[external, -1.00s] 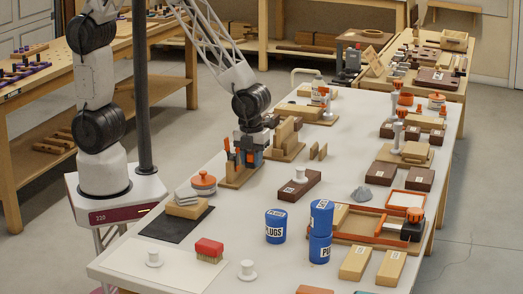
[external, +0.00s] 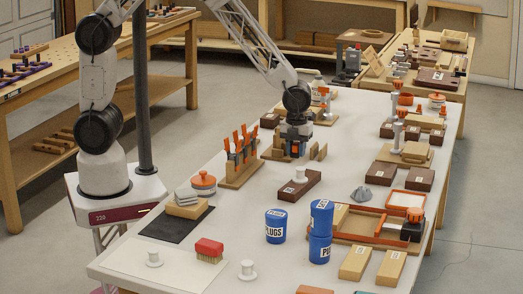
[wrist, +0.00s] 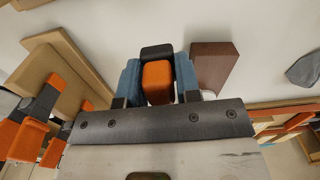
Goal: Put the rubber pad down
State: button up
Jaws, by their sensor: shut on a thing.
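My gripper (external: 295,149) is over the wooden stand (external: 275,154) near the middle of the bench, to the right of the orange-handled tool rack (external: 238,175). In the wrist view, the blue fingers of my gripper (wrist: 158,84) are closed on an orange piece (wrist: 157,77) with a dark end, seen end-on. Its lower part is hidden, and I cannot tell whether it touches the stand. A flat dark pad (external: 160,230) lies on the near left of the bench, partly under a wooden block (external: 187,209). I cannot tell which thing is the rubber pad.
A brown block (external: 300,189) with a white knob stands just in front of the gripper. Blue tubs (external: 276,226) and an orange-edged tray (external: 345,238) are nearer. The tool rack is close on the left. White bench surface is free between the brown block and the blue tubs.

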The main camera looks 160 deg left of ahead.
jog(key=shift+s+a+f, duration=0.15)
jog(key=shift+s+a, duration=0.3)
jog(key=shift+a, duration=0.15)
jog(key=shift+a, duration=0.1)
send_over(346, 172)
jog(key=shift+f, duration=0.75)
jog(key=shift+f, duration=0.1)
jog(key=shift+f, duration=1.65)
jog(key=shift+f, duration=0.15)
jog(key=o, duration=0.9)
